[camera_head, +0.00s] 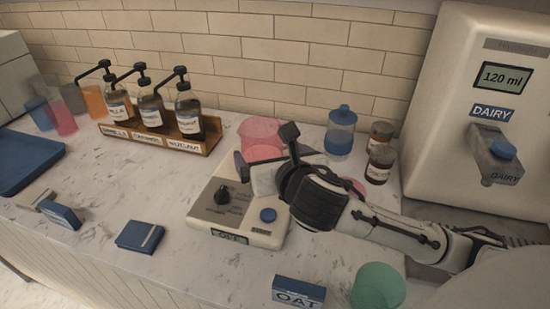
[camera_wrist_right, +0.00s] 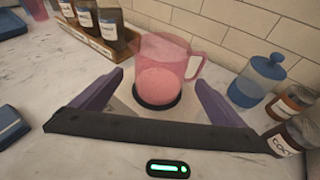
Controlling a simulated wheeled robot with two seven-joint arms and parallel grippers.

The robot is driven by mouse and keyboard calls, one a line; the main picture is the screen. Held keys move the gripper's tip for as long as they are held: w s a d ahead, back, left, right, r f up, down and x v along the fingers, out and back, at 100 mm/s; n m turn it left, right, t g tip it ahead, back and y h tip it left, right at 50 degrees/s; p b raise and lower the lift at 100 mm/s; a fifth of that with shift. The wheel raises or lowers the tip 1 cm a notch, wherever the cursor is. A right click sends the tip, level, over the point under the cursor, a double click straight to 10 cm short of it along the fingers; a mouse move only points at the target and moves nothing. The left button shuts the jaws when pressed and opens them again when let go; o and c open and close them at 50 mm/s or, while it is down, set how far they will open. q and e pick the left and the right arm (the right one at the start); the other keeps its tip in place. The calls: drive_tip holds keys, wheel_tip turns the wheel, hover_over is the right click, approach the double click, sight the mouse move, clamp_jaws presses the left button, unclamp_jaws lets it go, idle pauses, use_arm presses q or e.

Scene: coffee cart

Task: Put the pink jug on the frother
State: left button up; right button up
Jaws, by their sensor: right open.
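The pink jug (camera_head: 262,132) is clear pink with a handle and pink contents. In the right wrist view the jug (camera_wrist_right: 165,65) stands upright, its base at a black ring on the white frother. The frother (camera_head: 215,215) has a black knob and a blue button, and sits mid-counter. My right gripper (camera_head: 266,158) is over the frother's back part and hides much of the jug's lower part in the head view. Its purple fingers (camera_wrist_right: 158,82) are spread wide, one on each side of the jug base, with visible gaps. My left gripper is not in view.
A rack of pump bottles (camera_head: 165,138) stands left of the jug. A blue canister (camera_head: 340,132) and brown jars (camera_head: 380,160) stand to the right, near the dairy dispenser (camera_head: 480,100). A green cup (camera_head: 378,287) and an OAT box (camera_head: 299,292) are in front, near my right arm.

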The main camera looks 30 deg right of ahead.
drive_tip(key=shift+v, duration=2.25)
drive_tip(key=shift+f, duration=0.1)
